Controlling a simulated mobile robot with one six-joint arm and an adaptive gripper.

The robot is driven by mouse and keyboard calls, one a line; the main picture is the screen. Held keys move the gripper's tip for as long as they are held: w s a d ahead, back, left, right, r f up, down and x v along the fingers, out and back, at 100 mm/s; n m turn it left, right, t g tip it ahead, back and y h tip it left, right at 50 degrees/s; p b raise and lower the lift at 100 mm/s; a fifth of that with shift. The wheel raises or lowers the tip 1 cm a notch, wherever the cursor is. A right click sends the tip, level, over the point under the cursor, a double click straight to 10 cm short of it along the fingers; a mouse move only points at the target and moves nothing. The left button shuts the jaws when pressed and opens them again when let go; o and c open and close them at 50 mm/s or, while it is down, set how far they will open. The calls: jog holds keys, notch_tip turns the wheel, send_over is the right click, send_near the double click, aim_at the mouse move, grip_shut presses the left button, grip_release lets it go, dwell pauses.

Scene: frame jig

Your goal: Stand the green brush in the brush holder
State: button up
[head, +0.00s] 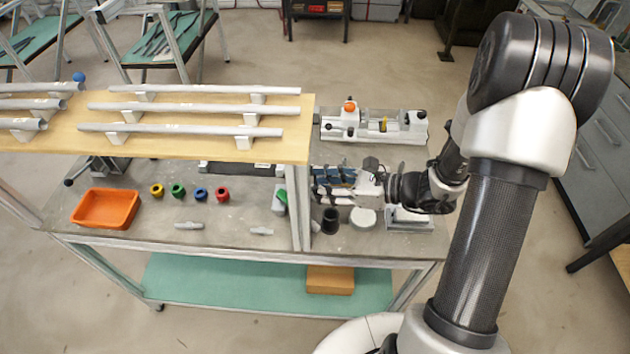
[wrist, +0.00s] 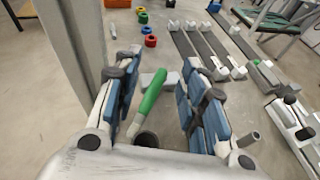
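The green brush (head: 281,196) lies tilted on a light grey rest (head: 277,206) on the bench, left of the frame post in the head view. In the wrist view the brush (wrist: 152,92) shows between my finger pads, with gaps on both sides; its pale end points down and left. The dark round brush holder (head: 330,220) stands on the bench right of the post, and its opening (wrist: 147,140) shows low in the wrist view. My gripper (head: 320,186) is open and empty, with blue pads, above and behind the holder in the head view.
The post (head: 299,205) stands close to my gripper. A wooden shelf (head: 190,144) with grey tubes is above the bench. An orange tray (head: 106,208) and several coloured rings (head: 200,194) are at left. A white disc (head: 363,218) lies right of the holder.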

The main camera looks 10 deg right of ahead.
jog(key=p+v, duration=0.2)
jog(key=v, duration=0.8)
jog(key=s+a+r+n+g+h, duration=0.4)
jog(key=s+a+r+n+g, duration=0.4)
jog(key=s+a+n, duration=0.45)
jog(key=s+d+r+n+t+h, duration=0.3)
jog(key=r+n+h, duration=0.4)
jog(key=n, duration=0.6)
jog(key=shift+s+d+t+h, duration=0.3)
jog(key=shift+s+d+t, duration=0.1)
jog(key=shift+d+t, duration=0.55)
jog(key=shift+d+f+g, duration=0.1)
jog(key=shift+f+g, duration=0.05)
jog(key=shift+g, duration=0.1)
